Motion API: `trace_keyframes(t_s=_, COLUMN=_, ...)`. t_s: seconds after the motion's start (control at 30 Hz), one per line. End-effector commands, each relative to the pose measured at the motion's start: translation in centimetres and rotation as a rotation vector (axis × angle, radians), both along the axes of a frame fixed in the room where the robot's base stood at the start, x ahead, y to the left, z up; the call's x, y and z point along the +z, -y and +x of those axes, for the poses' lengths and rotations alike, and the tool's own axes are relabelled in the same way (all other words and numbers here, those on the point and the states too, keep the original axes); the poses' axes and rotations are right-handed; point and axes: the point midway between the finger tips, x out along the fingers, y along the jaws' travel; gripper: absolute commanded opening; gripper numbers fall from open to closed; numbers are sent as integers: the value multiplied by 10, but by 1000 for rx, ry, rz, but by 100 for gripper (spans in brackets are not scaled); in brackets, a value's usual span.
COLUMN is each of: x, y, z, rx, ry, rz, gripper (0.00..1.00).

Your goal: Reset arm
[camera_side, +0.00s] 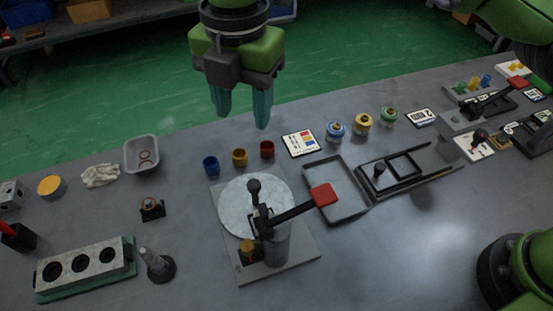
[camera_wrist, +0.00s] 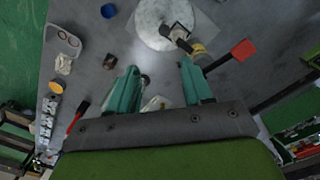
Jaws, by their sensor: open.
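My gripper (camera_side: 242,108) hangs in the air above the back part of the grey table, with its two teal fingers apart and nothing between them. In the wrist view the fingers (camera_wrist: 160,85) are also spread and empty. Below and in front of it in the side view stands a round pale disc (camera_side: 240,200) on a grey base plate, with a black lever that ends in a red handle (camera_side: 324,195). The disc (camera_wrist: 158,22) and the red handle (camera_wrist: 243,50) also show in the wrist view. My gripper touches none of them.
Blue, yellow and red cups (camera_side: 239,157) stand behind the disc. A grey tray (camera_side: 142,155) with rings and a block with three holes (camera_side: 84,268) are at left. An open tray (camera_side: 338,187) and a black frame (camera_side: 404,170) lie to the right. The air around my gripper is clear.

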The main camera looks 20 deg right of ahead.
Motion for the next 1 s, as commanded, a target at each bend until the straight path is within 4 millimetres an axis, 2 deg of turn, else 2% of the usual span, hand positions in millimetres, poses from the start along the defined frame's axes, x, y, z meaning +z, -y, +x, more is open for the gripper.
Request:
trace_keyframes(t_s=0.1, x=-23, y=-3, z=-5, rx=-182, ry=-7, rz=1, gripper=50)
trace_keyframes(t_s=0.13, x=-24, y=1, z=-7, rx=-247, ry=-3, rz=5, gripper=50)
trace_keyframes(t_s=0.27, x=-22, y=36, z=-5, rx=-592, ry=16, rz=54, gripper=50)
trace_keyframes(t_s=0.37, x=-15, y=78, z=-3, rx=-899, ry=22, rz=113, gripper=50)
trace_keyframes(t_s=0.57, x=-5, y=176, z=-12, rx=-1527, ry=2, rz=277, gripper=50)
trace_keyframes(t_s=0.6, x=-4, y=196, z=-16, rx=-1648, ry=-6, rz=315, gripper=50)
trace_keyframes(t_s=0.8, x=-9, y=288, z=-49, rx=-2198, ry=-73, rz=542, gripper=50)
trace_keyframes(t_s=0.9, x=-15, y=324, z=-70, rx=-2405, ry=-111, rz=665, gripper=50)
trace_keyframes(t_s=1.0, x=-21, y=350, z=-88, rx=-2527, ry=-130, rz=768, gripper=50)
